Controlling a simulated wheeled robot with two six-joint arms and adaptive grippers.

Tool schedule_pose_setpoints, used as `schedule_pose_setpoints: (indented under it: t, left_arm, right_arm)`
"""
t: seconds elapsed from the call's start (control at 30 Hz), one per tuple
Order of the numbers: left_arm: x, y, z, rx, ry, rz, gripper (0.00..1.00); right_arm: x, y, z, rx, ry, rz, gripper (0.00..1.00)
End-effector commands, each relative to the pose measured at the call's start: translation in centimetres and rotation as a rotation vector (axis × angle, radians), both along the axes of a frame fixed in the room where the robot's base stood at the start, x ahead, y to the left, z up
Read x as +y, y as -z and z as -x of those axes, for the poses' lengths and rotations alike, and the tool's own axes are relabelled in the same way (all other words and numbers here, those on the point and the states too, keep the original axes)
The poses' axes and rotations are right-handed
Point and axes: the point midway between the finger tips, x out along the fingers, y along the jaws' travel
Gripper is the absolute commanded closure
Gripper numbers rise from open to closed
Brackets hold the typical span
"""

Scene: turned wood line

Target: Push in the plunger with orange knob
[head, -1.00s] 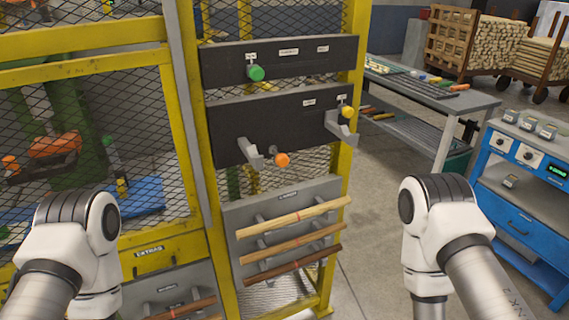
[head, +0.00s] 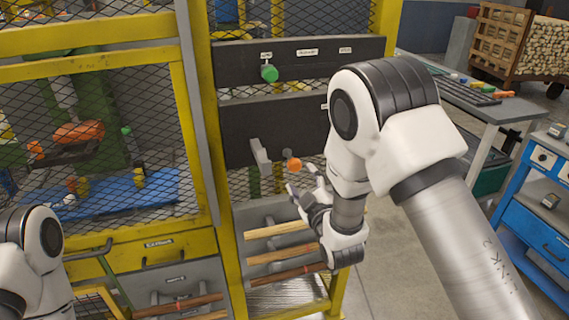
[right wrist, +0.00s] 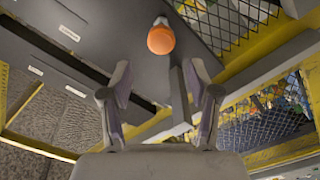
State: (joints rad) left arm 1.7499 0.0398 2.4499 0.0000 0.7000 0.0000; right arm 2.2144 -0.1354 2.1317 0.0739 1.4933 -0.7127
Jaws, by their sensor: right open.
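The plunger's orange knob (head: 294,164) sticks out from the lower dark panel (head: 240,130) on the yellow frame, beside a grey bracket (head: 260,154). My right gripper (head: 298,182) is open and empty, just below the orange knob in the head view. In the right wrist view the orange knob (right wrist: 161,40) shows ahead of the open fingers (right wrist: 160,85), apart from them. A green knob (head: 269,72) is on the upper panel (head: 340,58). The yellow knob is hidden behind my right arm. Only part of my left arm shows at the lower left; its gripper is out of view.
Wooden rods (head: 278,229) lie on a rack below the panel, close under my right gripper. A mesh guard (head: 120,130) stands at left. A workbench (head: 490,110) and a blue cabinet (head: 540,190) stand at right.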

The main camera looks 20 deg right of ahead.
Motion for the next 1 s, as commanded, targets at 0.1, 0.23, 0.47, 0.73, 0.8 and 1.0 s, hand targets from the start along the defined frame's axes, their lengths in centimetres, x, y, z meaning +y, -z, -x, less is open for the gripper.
schedule_pose_setpoints:
  t: [0.1, 0.23, 0.47, 0.73, 0.8, 1.0]
  left_arm:
    - [0.0, -1.2, 0.0, 0.000, 0.000, 0.000, 0.60]
    - [0.0, -2.2, 0.0, 0.000, 0.000, 0.000, 0.60]
    - [0.0, -2.7, 0.0, 0.000, 0.000, 0.000, 0.60]
    - [0.0, -2.6, 0.0, 0.000, 0.000, 0.000, 0.60]
    - [0.0, -2.6, 0.0, 0.000, 0.000, 0.000, 0.60]
    - [0.0, -2.4, 0.0, 0.000, 0.000, 0.000, 0.60]
  right_arm:
    - [0.0, -0.3, -2.0, 0.001, 0.001, -0.002, 0.39]
    - [0.1, -0.3, -4.6, 0.002, 0.001, -0.002, 0.39]
    - [0.2, 0.1, -6.9, 0.005, 0.001, -0.002, 0.39]
    - [0.2, 0.2, -6.9, 0.006, 0.001, -0.002, 0.67]
    - [0.2, 0.2, -6.9, 0.006, 0.001, -0.002, 0.92]
    - [0.2, 0.4, -7.1, 0.006, 0.001, -0.003, 1.00]
